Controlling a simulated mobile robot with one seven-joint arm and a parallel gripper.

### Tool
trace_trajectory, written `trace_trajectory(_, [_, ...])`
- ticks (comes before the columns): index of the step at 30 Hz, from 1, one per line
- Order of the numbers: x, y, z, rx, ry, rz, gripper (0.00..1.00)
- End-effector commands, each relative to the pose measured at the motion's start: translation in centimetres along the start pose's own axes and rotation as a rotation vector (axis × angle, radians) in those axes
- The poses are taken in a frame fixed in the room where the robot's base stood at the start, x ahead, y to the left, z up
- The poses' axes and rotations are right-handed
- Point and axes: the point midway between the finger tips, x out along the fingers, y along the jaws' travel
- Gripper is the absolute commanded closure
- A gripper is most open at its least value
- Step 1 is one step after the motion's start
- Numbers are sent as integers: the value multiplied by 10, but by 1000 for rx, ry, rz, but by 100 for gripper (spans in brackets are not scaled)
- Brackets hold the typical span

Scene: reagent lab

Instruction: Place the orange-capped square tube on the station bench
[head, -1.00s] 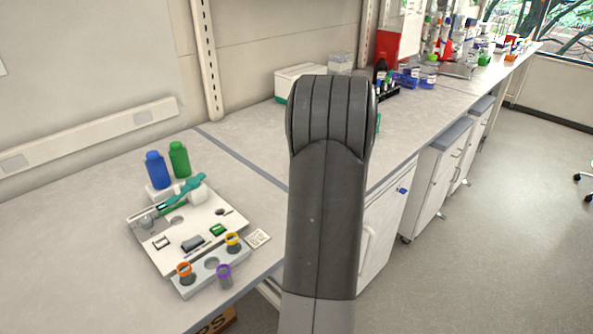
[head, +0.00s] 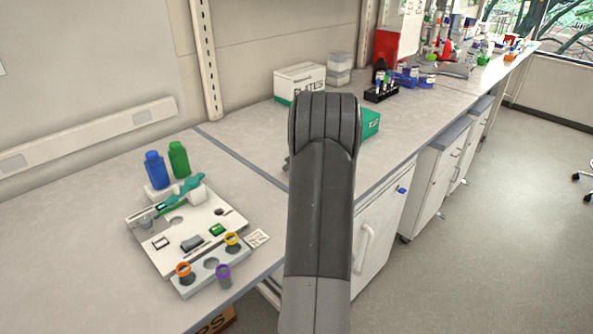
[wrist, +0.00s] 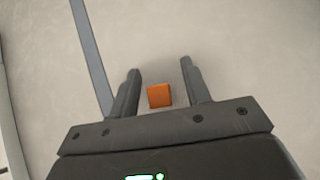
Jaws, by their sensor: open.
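The orange square cap (wrist: 159,96) shows in the wrist view, seen from above against the pale benchtop. It lies between the two fingers of my gripper (wrist: 160,88), with a gap on each side. My gripper is open, and neither finger touches the cap. The tube body under the cap is hidden, so I cannot tell how it stands. In the head view my arm hides the gripper and this tube. The station bench (head: 75,240) is the pale grey worktop along the wall.
A white station board (head: 165,225) sits on the bench at left, with a rack of ring-topped tubes (head: 213,275) at its front. Blue (head: 157,170) and green (head: 179,160) bottles stand behind it. A plates box (head: 300,84) and a green box (head: 370,124) are near my arm.

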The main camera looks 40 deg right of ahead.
Motion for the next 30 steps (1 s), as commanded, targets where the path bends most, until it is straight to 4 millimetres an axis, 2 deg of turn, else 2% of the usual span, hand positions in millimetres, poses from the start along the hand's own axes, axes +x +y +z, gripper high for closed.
trace_trajectory(2, [0,0,0,0,0,0,60])
trace_trajectory(17, [0,0,0,0,0,0,100])
trace_trajectory(30, [-7,0,7,-1,-1,-1,100])
